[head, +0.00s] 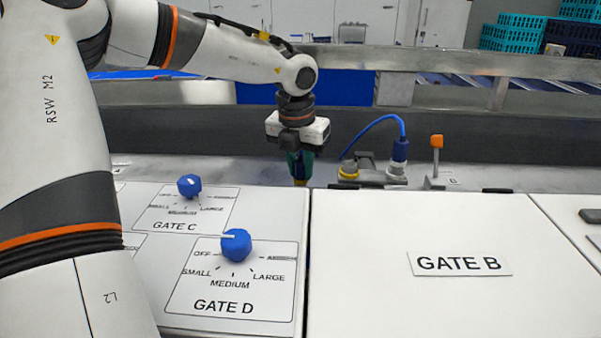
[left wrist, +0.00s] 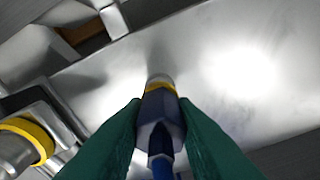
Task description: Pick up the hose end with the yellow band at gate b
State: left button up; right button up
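The hose end with the yellow band (left wrist: 160,107) is a dark blue connector with a metallic tip. In the left wrist view it sits between the green fingers of my left gripper (left wrist: 160,118), which press against both its sides. In the head view my left gripper (head: 299,168) points down behind the white panels, left of the fittings, with a bit of yellow at its tip. A blue hose (head: 374,124) arcs from a blue plug (head: 400,150) on the right down towards the left. The gate b label (head: 460,263) is on the right white panel. My right gripper is not in view.
A yellow-ringed port (head: 348,170) stands right of my left gripper; it also shows in the left wrist view (left wrist: 40,140). An orange-topped lever (head: 436,150) is further right. Blue knobs (head: 236,245) stand on the left panel. A metal rail runs behind.

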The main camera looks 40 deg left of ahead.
pick_arm(q)
grip_shut()
jog(key=shift+w, duration=0.1)
